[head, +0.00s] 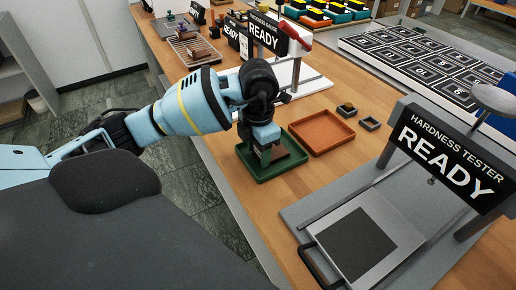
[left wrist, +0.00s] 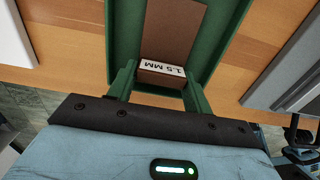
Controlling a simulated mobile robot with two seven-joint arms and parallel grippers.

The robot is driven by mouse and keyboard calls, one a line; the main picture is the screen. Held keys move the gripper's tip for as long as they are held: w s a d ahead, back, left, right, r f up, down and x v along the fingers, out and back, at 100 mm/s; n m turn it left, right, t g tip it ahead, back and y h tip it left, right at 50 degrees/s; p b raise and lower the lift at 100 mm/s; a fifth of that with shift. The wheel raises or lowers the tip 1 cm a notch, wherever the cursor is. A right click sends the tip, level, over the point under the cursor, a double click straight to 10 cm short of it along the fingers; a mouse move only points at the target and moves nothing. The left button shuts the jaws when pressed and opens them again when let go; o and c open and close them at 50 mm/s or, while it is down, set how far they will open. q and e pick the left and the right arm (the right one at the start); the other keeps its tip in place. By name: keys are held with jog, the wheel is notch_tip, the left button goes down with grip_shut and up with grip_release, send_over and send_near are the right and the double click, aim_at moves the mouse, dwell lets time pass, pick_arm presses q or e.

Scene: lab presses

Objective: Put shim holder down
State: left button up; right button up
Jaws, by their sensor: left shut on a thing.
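The shim holder (left wrist: 172,40) is a brown block with a white label reading "1.5 MM" in the left wrist view. My left gripper (left wrist: 160,88) is shut on it, with one green finger on each side. In the head view my left gripper (head: 266,153) points down inside the green tray (head: 258,174), and the holder is mostly hidden by it. The green tray (left wrist: 124,35) lies behind the holder in the wrist view. I cannot tell whether the holder touches the tray floor. My right gripper is not in view.
An empty orange-brown tray (head: 322,132) lies right beside the green tray. Two small dark square pieces (head: 346,109) (head: 370,123) lie beyond it. The hardness tester (head: 440,160) reading READY stands at the right, with a grey plate in front.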

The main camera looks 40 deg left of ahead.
pick_arm(q)
jog(key=shift+f, duration=0.15)
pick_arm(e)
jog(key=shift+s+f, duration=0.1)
pick_arm(q)
jog(key=o, duration=1)
jog(key=shift+c, duration=0.2)
notch_tip(320, 180, up, 12)
jog(key=p, duration=0.1)
jog(key=shift+r, duration=0.2)
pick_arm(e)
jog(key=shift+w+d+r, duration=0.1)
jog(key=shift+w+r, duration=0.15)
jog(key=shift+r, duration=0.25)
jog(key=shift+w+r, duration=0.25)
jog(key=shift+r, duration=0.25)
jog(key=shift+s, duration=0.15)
